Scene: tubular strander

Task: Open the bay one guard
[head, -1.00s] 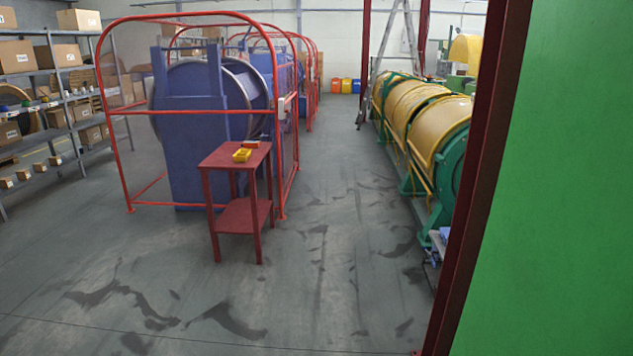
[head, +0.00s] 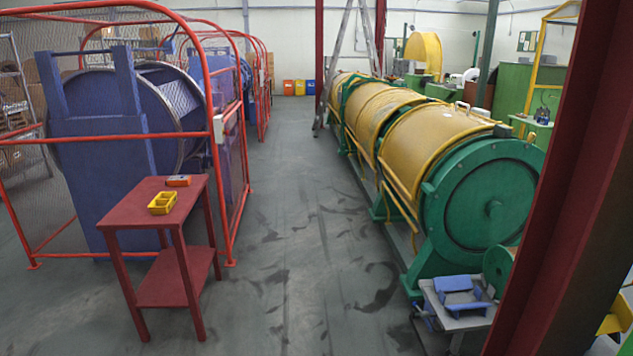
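The tubular strander stands right of centre in the head view, a row of yellow rounded guards over green frames. The nearest yellow guard (head: 442,137) is down over its bay, behind the round green end plate (head: 491,201). A second yellow guard (head: 384,109) and a further one (head: 347,88) lie behind it, also down. Which of them is bay one I cannot tell from markings. Neither of my grippers is in view.
A dark red post (head: 556,190) crosses the right. A grey cart (head: 456,312) stands by the strander's near end. The grey aisle (head: 290,220) between is clear.

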